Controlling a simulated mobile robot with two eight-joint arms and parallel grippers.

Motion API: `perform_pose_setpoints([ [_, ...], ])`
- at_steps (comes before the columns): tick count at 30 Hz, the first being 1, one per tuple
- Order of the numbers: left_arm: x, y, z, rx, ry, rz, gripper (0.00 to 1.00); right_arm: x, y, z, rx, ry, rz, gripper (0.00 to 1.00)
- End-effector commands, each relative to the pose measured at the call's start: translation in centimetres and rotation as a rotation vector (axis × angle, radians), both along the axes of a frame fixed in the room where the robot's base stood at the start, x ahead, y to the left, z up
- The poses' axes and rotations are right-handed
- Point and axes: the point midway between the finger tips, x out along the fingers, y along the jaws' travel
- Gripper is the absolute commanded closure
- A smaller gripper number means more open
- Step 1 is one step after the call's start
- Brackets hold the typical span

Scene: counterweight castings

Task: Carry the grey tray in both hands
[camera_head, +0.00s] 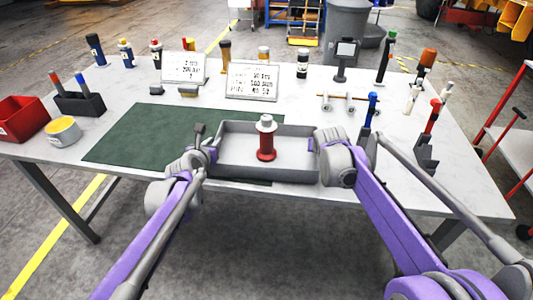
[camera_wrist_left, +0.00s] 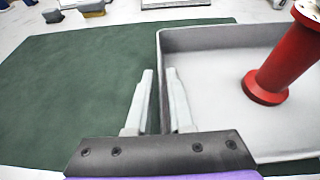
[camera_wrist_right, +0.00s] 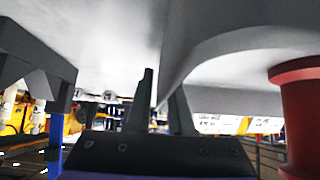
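The grey tray (camera_head: 265,173) is a shallow open box near the front of the table, overlapping the right part of the green mat. A red casting (camera_head: 266,150) with a pale top stands upright in it; its red body also shows in the left wrist view (camera_wrist_left: 290,60) and right wrist view (camera_wrist_right: 305,115). My left gripper (camera_head: 210,152) is at the tray's left wall, with its fingers (camera_wrist_left: 160,75) close on either side of that wall. My right gripper (camera_head: 316,144) is at the right wall, its fingers (camera_wrist_right: 160,90) likewise closed around it. I cannot tell whether the tray touches the table.
The green mat (camera_head: 130,140) lies left of the tray. Signs (camera_head: 252,80) stand behind. Several tools in holders (camera_head: 425,155) crowd the right side.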

Motion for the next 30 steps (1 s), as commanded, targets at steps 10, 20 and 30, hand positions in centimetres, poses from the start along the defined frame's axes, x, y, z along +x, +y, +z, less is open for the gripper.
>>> perform_pose_setpoints([
  [10, -0.02, 0.01, 0.01, 0.0, 0.0, 0.0, 1.0, -0.01, 0.0, 0.01, 0.0, 0.0, 0.0, 1.0],
  [20, -0.03, 0.01, 0.01, 0.0, 0.0, 0.0, 1.0, -0.02, 0.0, 0.02, 0.0, 0.0, 0.0, 1.0],
  [30, -0.02, 0.02, 0.01, 0.0, 0.0, 0.0, 1.0, -0.02, 0.0, 0.02, 0.0, 0.0, 0.0, 1.0],
])
